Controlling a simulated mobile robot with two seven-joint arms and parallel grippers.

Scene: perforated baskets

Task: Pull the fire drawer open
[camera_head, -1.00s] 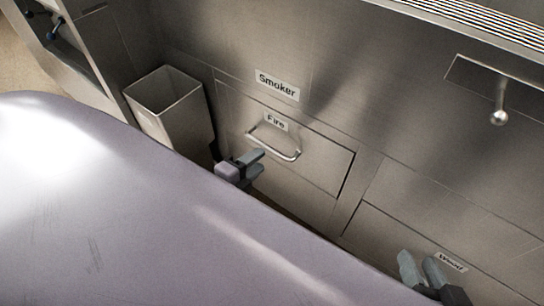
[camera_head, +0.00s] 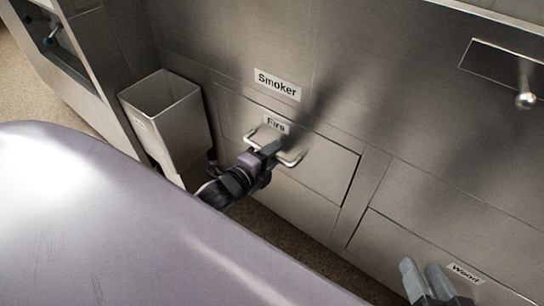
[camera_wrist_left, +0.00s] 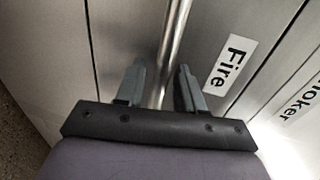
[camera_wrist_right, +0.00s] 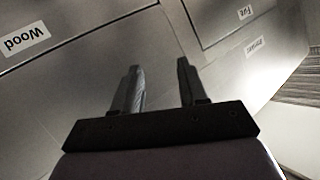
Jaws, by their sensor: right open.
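The fire drawer (camera_head: 310,164) is a flat steel front below the "Smoker" label, with a "Fire" label (camera_head: 276,123) and a metal bar handle (camera_head: 290,160). It looks shut. My left gripper (camera_head: 270,148) is at the handle in the head view. In the left wrist view the handle bar (camera_wrist_left: 176,45) runs between its two parted fingers (camera_wrist_left: 160,85), with a gap on each side. My right gripper (camera_head: 427,278) is open and empty near the "Wood" label (camera_head: 465,272). In the right wrist view its fingers (camera_wrist_right: 158,85) are apart in front of the steel face.
An open steel bin (camera_head: 170,115) hangs left of the drawer. A knob handle (camera_head: 525,98) juts out at the upper right. The wood drawer front (camera_head: 410,225) is at the lower right. Bare floor (camera_head: 290,240) shows below the fire drawer.

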